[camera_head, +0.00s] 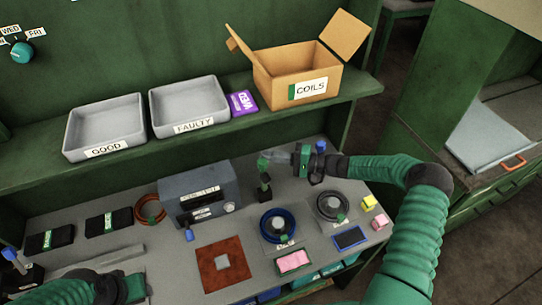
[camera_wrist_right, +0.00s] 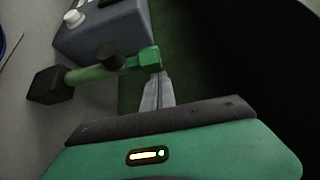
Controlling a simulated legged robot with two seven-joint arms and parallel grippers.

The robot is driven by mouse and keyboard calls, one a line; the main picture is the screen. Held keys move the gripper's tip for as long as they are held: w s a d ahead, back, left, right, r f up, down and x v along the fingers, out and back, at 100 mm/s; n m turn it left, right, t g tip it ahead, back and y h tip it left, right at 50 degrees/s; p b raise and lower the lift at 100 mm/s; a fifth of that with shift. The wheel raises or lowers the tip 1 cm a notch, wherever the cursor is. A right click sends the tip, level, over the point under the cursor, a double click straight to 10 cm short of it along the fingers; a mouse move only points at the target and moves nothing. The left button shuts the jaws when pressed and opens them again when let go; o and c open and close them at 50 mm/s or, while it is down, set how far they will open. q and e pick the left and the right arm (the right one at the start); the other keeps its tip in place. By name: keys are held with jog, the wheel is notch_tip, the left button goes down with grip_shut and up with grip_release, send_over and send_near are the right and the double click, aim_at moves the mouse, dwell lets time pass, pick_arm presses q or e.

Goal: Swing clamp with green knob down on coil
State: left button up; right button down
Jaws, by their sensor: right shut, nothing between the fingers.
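The clamp with the green knob (camera_head: 264,187) stands upright on the bench behind the blue coil (camera_head: 266,229), its arm raised off the coil. In the right wrist view the clamp shows as a green bar (camera_wrist_right: 90,72) with a dark block at one end and a green end piece (camera_wrist_right: 148,58) at the other. My right gripper (camera_head: 270,159) is shut and empty beside the top of this clamp. Its fingertips (camera_wrist_right: 158,85) are close to the green end piece; I cannot tell whether they touch. My left gripper (camera_head: 135,288) is low at the left, its fingers unclear.
A grey tester box (camera_head: 182,185) stands left of the clamp. A second clamp with a blue knob (camera_head: 321,146) is behind the dark coil (camera_head: 322,208), near my right wrist. The shelf above holds two grey trays (camera_head: 68,142) and a cardboard box (camera_head: 275,88).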

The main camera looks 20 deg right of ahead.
jog(key=shift+s+a, duration=0.1)
jog(key=shift+s, duration=0.3)
jog(key=shift+s+n+b, duration=0.1)
jog(key=shift+n+b, duration=0.2)
jog(key=shift+b, duration=0.05)
jog(key=shift+s+n+t+y+b, duration=0.3)
jog(key=shift+s+n+y+b, duration=0.15)
jog(key=shift+s+b, duration=0.25)
jog(key=s+f+n+y+b, duration=0.3)
jog(key=s+n+y+b, duration=0.1)
jog(key=s+n+b, duration=0.3)
jog(key=shift+s+a+b, duration=0.3)
jog(key=shift+s+b, duration=0.2)
jog(key=shift+s, duration=0.4)
jog(key=shift+n, duration=0.25)
jog(key=shift+r, duration=0.1)
